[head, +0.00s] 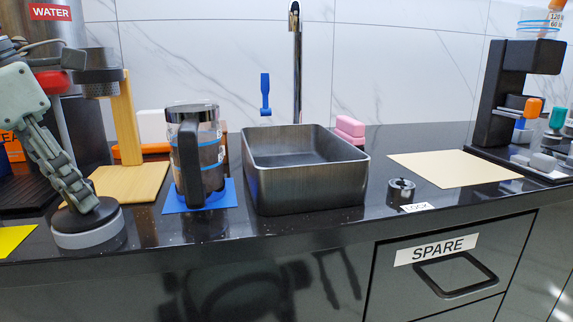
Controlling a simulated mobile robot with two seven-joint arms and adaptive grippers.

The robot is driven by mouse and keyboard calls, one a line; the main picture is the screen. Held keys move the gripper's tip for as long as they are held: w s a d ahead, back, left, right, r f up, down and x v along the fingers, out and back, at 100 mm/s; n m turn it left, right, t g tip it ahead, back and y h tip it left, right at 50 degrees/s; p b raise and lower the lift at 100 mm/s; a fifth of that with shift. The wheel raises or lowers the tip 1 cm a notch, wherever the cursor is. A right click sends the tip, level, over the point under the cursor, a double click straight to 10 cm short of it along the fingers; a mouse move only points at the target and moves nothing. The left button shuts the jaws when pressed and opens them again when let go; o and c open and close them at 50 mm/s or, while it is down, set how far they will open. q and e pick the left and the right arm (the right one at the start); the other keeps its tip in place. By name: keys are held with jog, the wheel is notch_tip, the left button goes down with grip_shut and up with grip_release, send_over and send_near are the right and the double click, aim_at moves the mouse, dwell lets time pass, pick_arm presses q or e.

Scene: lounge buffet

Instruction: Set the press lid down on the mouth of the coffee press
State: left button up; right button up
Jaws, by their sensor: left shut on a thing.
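The coffee press (211,154) stands upright on a blue mat, left of the sink-like metal basin. It has clear walls, blue bands, a dark metallic collar and a dark handle facing me. I cannot see clearly into its mouth. My left gripper (82,203) is shut on what looks like the press lid (91,228), a black dome with a grey lower rim. It is left of the press, low near the counter's front edge. Whether it touches the counter is unclear. A rod with a red knob rises behind the gripper fingers. My right gripper is not in view.
The blue mat (226,200) lies under the press. A wooden stand (128,125) is behind, between gripper and press. The basin (305,187) is close right of the press. A small dark cylinder (400,191) and a bare cream mat (455,168) lie farther right.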

pick_arm(q)
grip_shut()
jog(key=shift+r, duration=0.1)
jog(key=shift+w+r+p, duration=0.1)
jog(key=shift+r+p, duration=0.3)
jog(key=shift+p, duration=0.05)
jog(key=shift+r+p, duration=0.5)
jog(key=shift+r, duration=0.25)
jog(key=shift+r+p, duration=0.85)
jog(key=shift+r, duration=0.2)
